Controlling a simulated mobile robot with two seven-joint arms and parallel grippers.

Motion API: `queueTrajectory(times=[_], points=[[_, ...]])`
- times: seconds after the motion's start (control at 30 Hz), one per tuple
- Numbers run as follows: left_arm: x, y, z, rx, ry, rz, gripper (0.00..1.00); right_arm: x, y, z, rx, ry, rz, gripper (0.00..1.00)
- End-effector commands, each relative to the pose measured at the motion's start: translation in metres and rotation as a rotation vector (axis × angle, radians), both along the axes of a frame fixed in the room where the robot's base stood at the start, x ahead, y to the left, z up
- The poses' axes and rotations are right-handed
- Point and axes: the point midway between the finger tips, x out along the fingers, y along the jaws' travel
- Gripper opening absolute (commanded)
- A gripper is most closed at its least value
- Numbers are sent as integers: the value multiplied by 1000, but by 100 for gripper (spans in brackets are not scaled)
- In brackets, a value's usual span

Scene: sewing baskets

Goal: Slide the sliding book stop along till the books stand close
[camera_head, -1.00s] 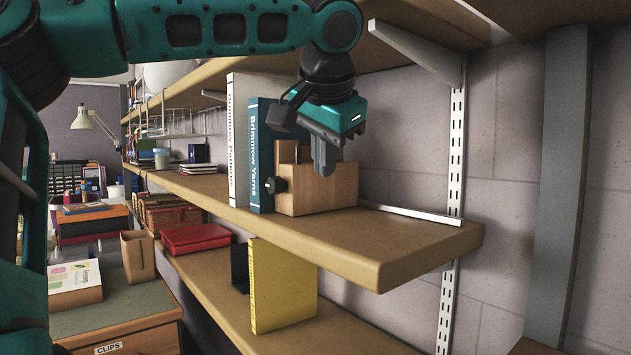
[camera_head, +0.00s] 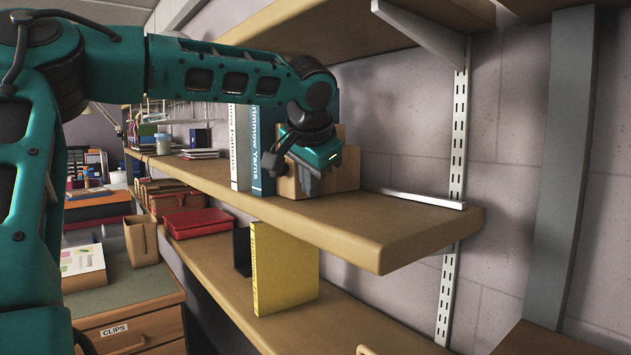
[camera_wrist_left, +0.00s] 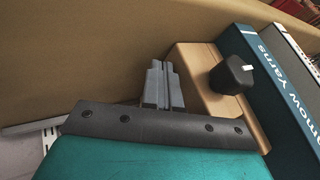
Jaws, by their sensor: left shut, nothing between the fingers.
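The sliding book stop (camera_head: 346,176) is a light wooden block with a black knob (camera_wrist_left: 232,75). It stands on the upper shelf, partly hidden behind my left gripper in the head view. The blue Yarns book (camera_head: 263,150) stands upright at the stop's left, and a white book (camera_head: 240,150) stands left of that one. My left gripper (camera_head: 311,188) is shut and empty, fingers pointing down beside the stop's side away from the books. In the left wrist view the shut fingers (camera_wrist_left: 164,85) are right by the wooden stop (camera_wrist_left: 200,85); I cannot tell whether they touch it.
A metal strip (camera_head: 415,198) runs along the back of the shelf (camera_head: 380,235). The shelf's right end is free. A yellow book (camera_head: 285,268) stands on the shelf below. A shelf bracket (camera_head: 425,38) hangs above right.

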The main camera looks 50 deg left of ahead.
Motion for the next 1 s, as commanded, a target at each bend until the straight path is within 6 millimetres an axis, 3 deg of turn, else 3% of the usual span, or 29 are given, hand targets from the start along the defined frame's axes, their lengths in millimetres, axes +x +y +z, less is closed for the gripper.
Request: queueTrajectory(times=[0.23,0.5,1.0], points=[[1,4,0,-2,-1,2,0,0,0,0,0,0,0,0],[4,44,0,-1,0,3,0,0,0,0,0,0,0,0],[3,46,0,0,1,0,0,0,1,0,1,1,0,0]])
